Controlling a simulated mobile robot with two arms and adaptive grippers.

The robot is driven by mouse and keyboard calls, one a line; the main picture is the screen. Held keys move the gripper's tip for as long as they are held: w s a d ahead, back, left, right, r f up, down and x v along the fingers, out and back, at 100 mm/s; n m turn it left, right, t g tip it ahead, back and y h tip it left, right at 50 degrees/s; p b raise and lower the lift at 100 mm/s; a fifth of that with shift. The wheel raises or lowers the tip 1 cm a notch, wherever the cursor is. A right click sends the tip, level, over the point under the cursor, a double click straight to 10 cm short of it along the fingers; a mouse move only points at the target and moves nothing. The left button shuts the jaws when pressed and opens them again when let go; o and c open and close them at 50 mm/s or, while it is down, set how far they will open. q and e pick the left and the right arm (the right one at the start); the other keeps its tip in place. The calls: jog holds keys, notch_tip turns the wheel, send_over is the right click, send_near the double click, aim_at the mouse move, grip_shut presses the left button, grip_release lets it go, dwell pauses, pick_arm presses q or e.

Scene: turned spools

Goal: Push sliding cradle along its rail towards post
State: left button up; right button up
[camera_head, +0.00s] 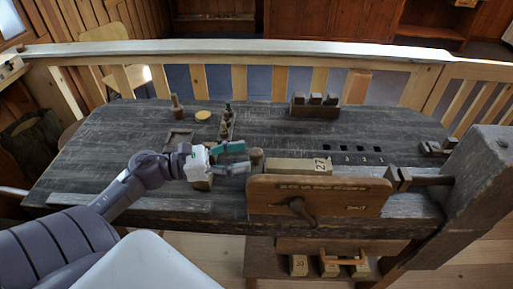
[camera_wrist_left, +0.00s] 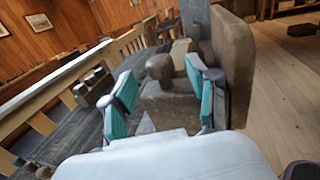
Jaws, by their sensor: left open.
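My left gripper (camera_head: 240,158) is open, its two teal fingers pointing right over the front of the workbench. A wooden block with a round knob (camera_head: 257,156) stands just beyond the fingertips. In the left wrist view the knobbed block (camera_wrist_left: 162,88) shows between and beyond the fingers, with nothing gripped. A pale wooden block marked 27 (camera_head: 299,166) lies to its right, behind an upright board (camera_head: 318,196) with a handle. I cannot tell for sure which piece is the sliding cradle. A thick wooden post (camera_head: 485,175) stands at the right end. My right gripper is out of view.
The dark bench top (camera_head: 120,135) is mostly clear at the left. Small turned pieces (camera_head: 226,125) and a round yellow disc (camera_head: 203,115) stand further back. A rack of blocks (camera_head: 315,105) is at the back edge, before a pale railing (camera_head: 240,50).

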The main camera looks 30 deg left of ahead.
aim_at(256, 151)
pick_arm(q)
jog(key=p+x, duration=0.1)
jog(key=x, duration=0.2)
jog(key=shift+w+d+r, duration=0.1)
jog(key=shift+w+d, duration=0.1)
jog(key=shift+w, duration=0.05)
jog(key=shift+w+d, duration=0.25)
jog(key=shift+w, duration=0.05)
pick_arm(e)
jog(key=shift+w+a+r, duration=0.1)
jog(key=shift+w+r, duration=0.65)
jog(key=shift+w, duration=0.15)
pick_arm(q)
jog(key=shift+c, duration=0.2)
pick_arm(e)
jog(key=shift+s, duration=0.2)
pick_arm(q)
grip_shut()
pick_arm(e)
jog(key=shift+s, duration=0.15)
